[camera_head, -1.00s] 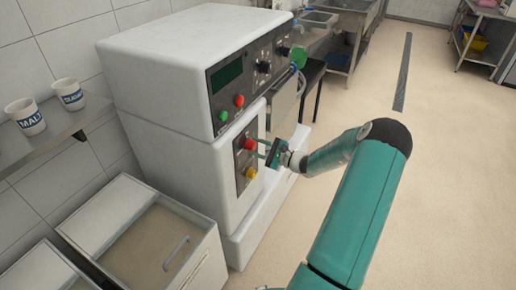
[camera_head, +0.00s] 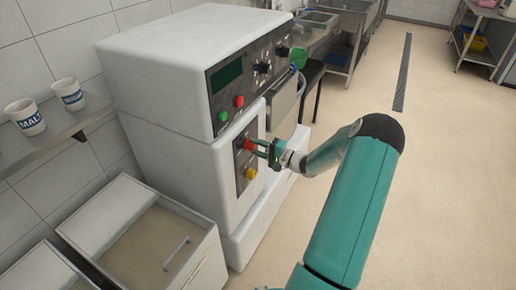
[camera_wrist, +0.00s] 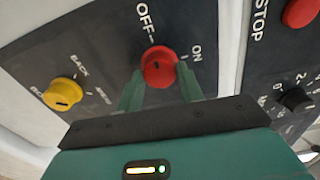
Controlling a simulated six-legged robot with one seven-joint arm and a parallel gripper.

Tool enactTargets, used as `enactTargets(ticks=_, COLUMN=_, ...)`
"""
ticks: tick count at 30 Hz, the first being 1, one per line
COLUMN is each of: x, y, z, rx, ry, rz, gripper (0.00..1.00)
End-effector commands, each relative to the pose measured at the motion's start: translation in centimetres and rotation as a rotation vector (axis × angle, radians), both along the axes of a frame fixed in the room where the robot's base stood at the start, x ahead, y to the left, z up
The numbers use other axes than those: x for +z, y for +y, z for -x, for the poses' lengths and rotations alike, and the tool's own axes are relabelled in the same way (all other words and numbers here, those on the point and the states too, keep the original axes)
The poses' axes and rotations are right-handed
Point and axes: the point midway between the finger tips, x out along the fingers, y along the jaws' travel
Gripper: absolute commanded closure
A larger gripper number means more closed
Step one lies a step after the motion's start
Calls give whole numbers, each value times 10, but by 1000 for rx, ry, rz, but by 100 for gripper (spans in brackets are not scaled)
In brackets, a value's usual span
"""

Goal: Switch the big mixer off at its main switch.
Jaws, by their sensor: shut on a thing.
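The big mixer (camera_head: 165,90) is a white machine with dark control panels. The main switch, a round red knob (camera_wrist: 159,66), sits on its lower panel between an OFF label and an ON label; in the head view the red knob (camera_head: 248,144) is partly covered by the fingers. My gripper (camera_wrist: 160,75) is shut on the red knob, with one green finger on each side of it. In the head view my gripper (camera_head: 257,148) reaches the panel from the right. I cannot tell exactly which label the knob's mark faces.
A yellow knob (camera_wrist: 63,94) marked BACK is on the same panel. A red STOP button (camera_wrist: 301,11) and a black dial (camera_wrist: 296,99) are on the neighbouring panel.

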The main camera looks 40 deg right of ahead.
Motion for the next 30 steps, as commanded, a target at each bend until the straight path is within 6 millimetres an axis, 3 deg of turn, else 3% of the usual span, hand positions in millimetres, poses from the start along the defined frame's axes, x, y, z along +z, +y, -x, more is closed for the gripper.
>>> enactTargets(ticks=20, x=0, y=0, z=0, rx=0, ry=-26, rz=70, gripper=86)
enactTargets(ticks=21, x=0, y=0, z=0, rx=0, ry=-26, rz=70, gripper=59)
enactTargets(ticks=24, x=0, y=0, z=0, rx=0, ry=-26, rz=69, gripper=42)
enactTargets(ticks=30, x=0, y=0, z=0, rx=0, ry=-26, rz=69, gripper=42)
